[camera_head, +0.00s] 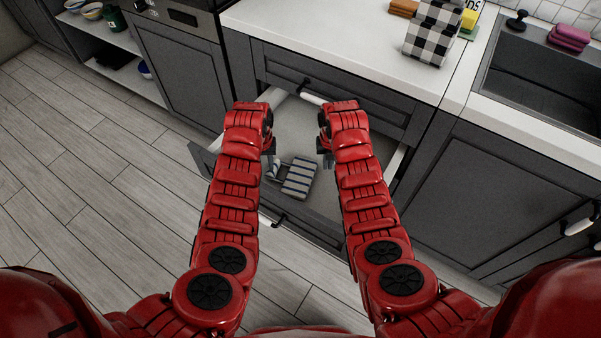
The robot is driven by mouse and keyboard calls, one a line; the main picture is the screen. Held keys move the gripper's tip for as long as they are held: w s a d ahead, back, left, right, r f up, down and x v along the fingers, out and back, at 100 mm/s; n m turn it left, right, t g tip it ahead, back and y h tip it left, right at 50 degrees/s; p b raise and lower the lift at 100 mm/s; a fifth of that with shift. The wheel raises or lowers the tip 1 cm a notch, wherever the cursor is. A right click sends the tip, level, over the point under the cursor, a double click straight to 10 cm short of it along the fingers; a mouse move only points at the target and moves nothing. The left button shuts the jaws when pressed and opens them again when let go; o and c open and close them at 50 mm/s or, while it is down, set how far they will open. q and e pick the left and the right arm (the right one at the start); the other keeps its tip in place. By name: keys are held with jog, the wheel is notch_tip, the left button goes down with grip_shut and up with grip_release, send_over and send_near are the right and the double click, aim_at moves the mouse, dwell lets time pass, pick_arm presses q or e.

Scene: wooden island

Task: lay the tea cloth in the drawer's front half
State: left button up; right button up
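The drawer (323,198) is pulled out below the counter, its front panel and dark handle nearest me. A folded cloth with blue-grey and pale stripes (299,178) lies inside, nearer the front panel than the back. A smaller pale striped piece shows at its left, partly hidden by my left gripper. My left gripper (269,147) is over the drawer's left side, just above and left of the cloth. My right gripper (325,153) is over the drawer, right of the cloth and apart from it. The finger gaps are too small to read. A black-and-white checked cloth (432,37) is on the counter.
The white counter (330,35) runs above a closed upper drawer (345,93). A sink (540,80) with pink sponges (568,38) is at the right. An open shelf (110,45) with bowls stands at the far left. The floor left of the drawer is clear.

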jog(key=o, duration=0.3)
jog(key=shift+d, duration=0.1)
jog(key=shift+o, duration=0.2)
